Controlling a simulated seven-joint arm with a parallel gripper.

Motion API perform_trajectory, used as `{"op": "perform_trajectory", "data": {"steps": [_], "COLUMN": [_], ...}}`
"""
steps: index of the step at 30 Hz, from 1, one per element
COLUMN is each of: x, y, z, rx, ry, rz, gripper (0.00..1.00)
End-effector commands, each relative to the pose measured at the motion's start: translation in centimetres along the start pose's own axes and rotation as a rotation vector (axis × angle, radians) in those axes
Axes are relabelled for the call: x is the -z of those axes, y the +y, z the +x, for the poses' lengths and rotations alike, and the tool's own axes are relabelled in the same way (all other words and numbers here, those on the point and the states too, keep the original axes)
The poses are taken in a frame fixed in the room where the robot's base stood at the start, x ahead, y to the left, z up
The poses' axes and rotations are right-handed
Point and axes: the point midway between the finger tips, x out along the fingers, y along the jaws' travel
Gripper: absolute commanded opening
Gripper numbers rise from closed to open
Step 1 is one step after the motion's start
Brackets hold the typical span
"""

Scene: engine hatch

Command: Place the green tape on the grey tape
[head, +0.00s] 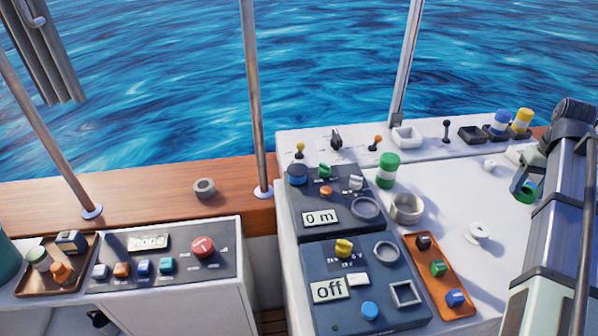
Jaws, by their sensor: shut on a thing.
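A green tape roll (529,194) is at the right of the head view, at the end of my gripper (524,183). My gripper is shut on it, above or at the white console top; I cannot tell whether the roll touches the surface. My arm hides part of this area. The grey tape (204,188) is a small grey ring lying flat on the brown wooden ledge at the left, far from my gripper. Its top is clear.
Dark control panels (340,215), a white spool (477,232), an orange tray (422,256) and a vertical pole (254,100) are nearby. The ledge around the grey tape is free.

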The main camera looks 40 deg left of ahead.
Motion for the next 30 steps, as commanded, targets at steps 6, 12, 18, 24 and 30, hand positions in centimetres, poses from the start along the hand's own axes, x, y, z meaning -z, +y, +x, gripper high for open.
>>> {"op": "perform_trajectory", "data": {"steps": [6,12,18,24,30], "x": [3.3,5.5,7.1,8.1,8.3], "y": [-6.8,-13.4,-20.3,-27.4,-34.7], "z": [-0.7,-1.2,-1.8,-2.5,-3.1], "rx": [0.0,0.0,0.0,0.0,0.0], "ry": [0.0,0.0,0.0,0.0,0.0], "rz": [-0.113,-0.218,-0.323,-0.427,-0.532], "gripper": [0.27,0.27,0.27,0.27,0.27]}}
